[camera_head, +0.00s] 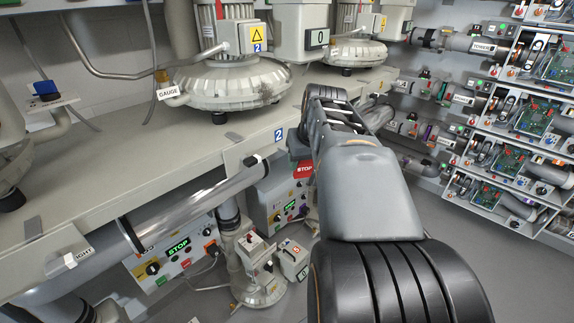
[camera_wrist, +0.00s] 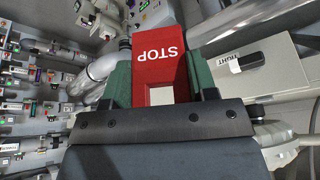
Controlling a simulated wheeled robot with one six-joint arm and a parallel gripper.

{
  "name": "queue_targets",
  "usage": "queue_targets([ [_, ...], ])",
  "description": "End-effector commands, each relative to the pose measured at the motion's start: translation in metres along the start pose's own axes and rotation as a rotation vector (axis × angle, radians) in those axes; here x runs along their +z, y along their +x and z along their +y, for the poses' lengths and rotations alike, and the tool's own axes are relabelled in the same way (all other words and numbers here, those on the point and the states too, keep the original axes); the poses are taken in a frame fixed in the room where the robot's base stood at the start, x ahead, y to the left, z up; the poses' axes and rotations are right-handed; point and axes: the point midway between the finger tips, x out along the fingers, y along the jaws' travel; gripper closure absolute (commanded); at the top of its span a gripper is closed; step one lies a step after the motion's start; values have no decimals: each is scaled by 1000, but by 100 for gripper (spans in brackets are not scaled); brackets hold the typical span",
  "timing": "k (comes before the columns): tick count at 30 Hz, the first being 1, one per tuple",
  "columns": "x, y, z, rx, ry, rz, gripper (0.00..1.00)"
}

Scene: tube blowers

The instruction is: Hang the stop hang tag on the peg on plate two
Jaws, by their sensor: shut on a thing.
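The stop hang tag (camera_wrist: 160,55) is red with white STOP lettering, upside down in the wrist view. My gripper (camera_wrist: 160,82) is shut on it, with a green finger pad on each side. In the head view the tag (camera_head: 304,170) shows just below the bench's front edge, partly behind my arm. A blue plate marked 2 (camera_head: 279,135) is on that front edge, just left of and above the tag. I cannot make out a peg on it; my gripper and arm cover the area beside it.
A bench (camera_head: 180,150) carries blowers (camera_head: 232,85) along its top. Under it are a silver pipe (camera_head: 200,200), a control box (camera_head: 175,255) with a green STOP display, and a floor unit (camera_head: 255,265). Racks of circuit boards (camera_head: 530,115) stand at the right.

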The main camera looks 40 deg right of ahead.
Motion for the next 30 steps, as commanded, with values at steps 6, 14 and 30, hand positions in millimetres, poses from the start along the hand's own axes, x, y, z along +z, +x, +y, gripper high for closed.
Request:
queue_targets([
  [6, -33, 40, -2, -1, 1, -7, 73],
  [14, -62, 74, -3, 1, 2, -3, 73],
  [30, -91, 112, -5, 2, 3, -2, 73],
])
